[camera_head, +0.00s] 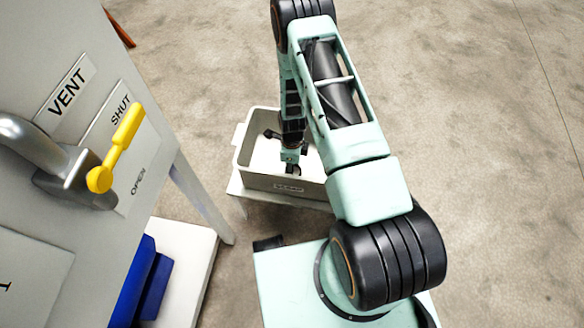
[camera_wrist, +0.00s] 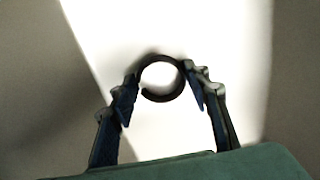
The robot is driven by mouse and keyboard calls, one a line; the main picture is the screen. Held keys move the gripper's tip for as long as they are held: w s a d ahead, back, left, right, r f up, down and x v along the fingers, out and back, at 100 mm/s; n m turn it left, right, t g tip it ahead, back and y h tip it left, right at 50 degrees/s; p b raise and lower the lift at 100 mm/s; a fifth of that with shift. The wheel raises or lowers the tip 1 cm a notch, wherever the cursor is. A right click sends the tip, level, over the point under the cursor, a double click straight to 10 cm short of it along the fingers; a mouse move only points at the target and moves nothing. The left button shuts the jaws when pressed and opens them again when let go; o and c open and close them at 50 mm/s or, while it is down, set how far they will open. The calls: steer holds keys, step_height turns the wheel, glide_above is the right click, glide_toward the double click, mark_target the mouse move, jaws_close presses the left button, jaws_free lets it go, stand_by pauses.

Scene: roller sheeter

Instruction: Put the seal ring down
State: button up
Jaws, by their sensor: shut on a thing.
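The seal ring (camera_wrist: 144,87) is a dark round ring with an open middle, seen in the wrist view between my fingertips. My gripper (camera_wrist: 163,86) is shut on it, with one finger at each side of the ring. Behind the ring is a bright white surface. In the head view my gripper (camera_head: 291,168) points down inside a white bin (camera_head: 262,184), and the ring cannot be made out there. Whether the ring touches the bin's floor cannot be told.
The bin stands on a low white stand (camera_head: 240,190). At the left is a grey machine panel with a VENT label (camera_head: 67,88) and a yellow lever (camera_head: 116,148) between SHUT and OPEN. A blue object (camera_head: 143,283) sits below it. The floor (camera_head: 500,130) at right is clear.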

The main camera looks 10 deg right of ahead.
steer(key=o, duration=0.9)
steer(key=shift+f, duration=0.1)
steer(key=shift+o, duration=0.2)
step_height(320, 180, up, 12)
steer(key=p, duration=0.3)
